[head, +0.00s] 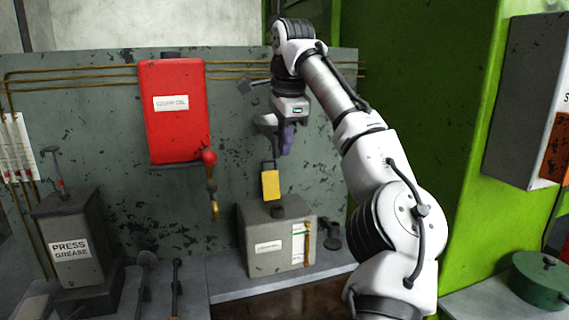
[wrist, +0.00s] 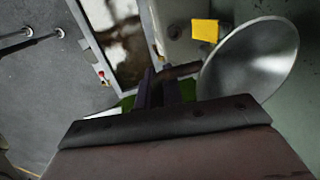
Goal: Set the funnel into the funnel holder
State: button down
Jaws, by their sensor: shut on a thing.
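The funnel is a wide grey metal cone (wrist: 262,58) at the upper right of the wrist view, beside my fingertips. My gripper (wrist: 163,82) is shut on it, apparently by a short piece at its edge; the exact grip is partly hidden. I cannot clearly identify the funnel holder; a dark round fitting (head: 331,234) stands just right of the box.
A grey box (head: 262,258) with a yellow flap (head: 270,184) above it stands on the ledge. A red oil tank (head: 172,115) with a tap hangs on the panel to the left. A press grease unit (head: 75,245) is at far left. A green pot (head: 540,280) is at right.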

jog(key=shift+w+p+v, duration=0.2)
jog(key=shift+p+v, duration=0.25)
jog(key=shift+v, duration=0.7)
jog(key=shift+w+p+v, duration=0.1)
jog(key=shift+p+v, duration=0.5)
jog(key=shift+p, duration=0.25)
jog(key=shift+w+p+v, duration=0.15)
jog(key=shift+p+v, duration=0.5)
jog(key=shift+p, duration=0.15)
jog(key=shift+a, duration=0.1)
